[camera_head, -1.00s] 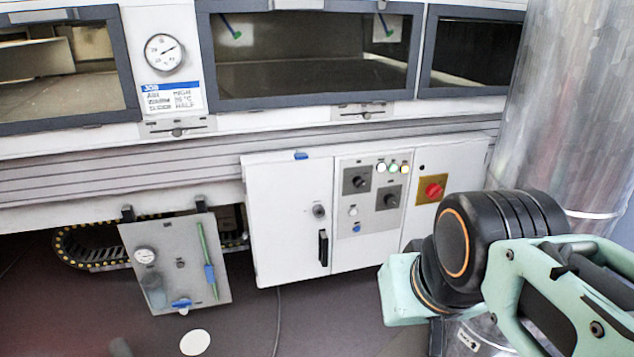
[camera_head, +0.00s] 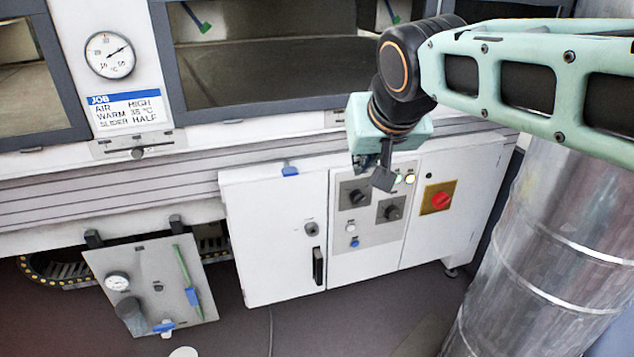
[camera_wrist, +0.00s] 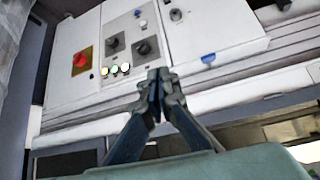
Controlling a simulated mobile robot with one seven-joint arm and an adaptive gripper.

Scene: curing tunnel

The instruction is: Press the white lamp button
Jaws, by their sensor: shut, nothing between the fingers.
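The control panel (camera_head: 367,235) is on the white cabinet. Its top row has lamps: the green one (camera_head: 398,178) and the yellow one (camera_head: 410,179) show beside my gripper, which hides the white one in the head view. In the wrist view, where the panel appears upside down, the lit white lamp button (camera_wrist: 125,67) is left of my fingertips, beside the green and yellow ones. A plain white button (camera_head: 350,227) sits lower, above a blue button (camera_head: 352,242). My gripper (camera_head: 382,180) is shut and empty in front of the panel's top; contact cannot be told.
Two black rotary knobs (camera_head: 391,210) sit below the lamps. A red knob on a yellow plate (camera_head: 438,199) is to the right. A cabinet handle (camera_head: 318,266) is at left. A ledge (camera_head: 110,182) runs above, and a large metal duct (camera_head: 540,235) stands at right.

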